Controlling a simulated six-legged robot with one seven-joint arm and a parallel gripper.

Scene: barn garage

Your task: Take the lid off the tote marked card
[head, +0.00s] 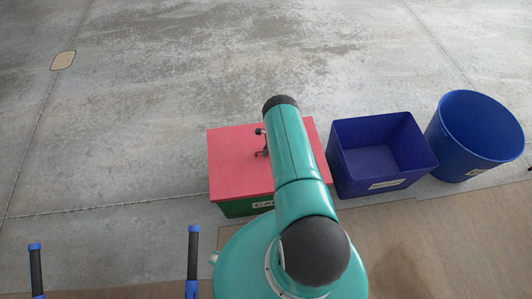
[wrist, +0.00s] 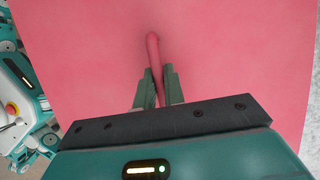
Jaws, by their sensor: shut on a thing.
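The tote marked card (head: 236,209) is a green box with a white label, partly hidden behind my arm. Its flat red lid (head: 232,160) lies on top of it. In the wrist view the lid (wrist: 230,50) fills most of the picture. A raised red handle (wrist: 152,48) stands up from the lid. The two fingers of my gripper (wrist: 158,90) are closed on this handle, one on each side. In the head view my arm hides most of the gripper and the right part of the lid.
A blue open bin (head: 345,168) with a white label stands right of the tote. A round blue tub (head: 450,150) stands farther right. The concrete floor (head: 130,120) is clear to the left and behind. A brown mat (head: 440,240) lies in front.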

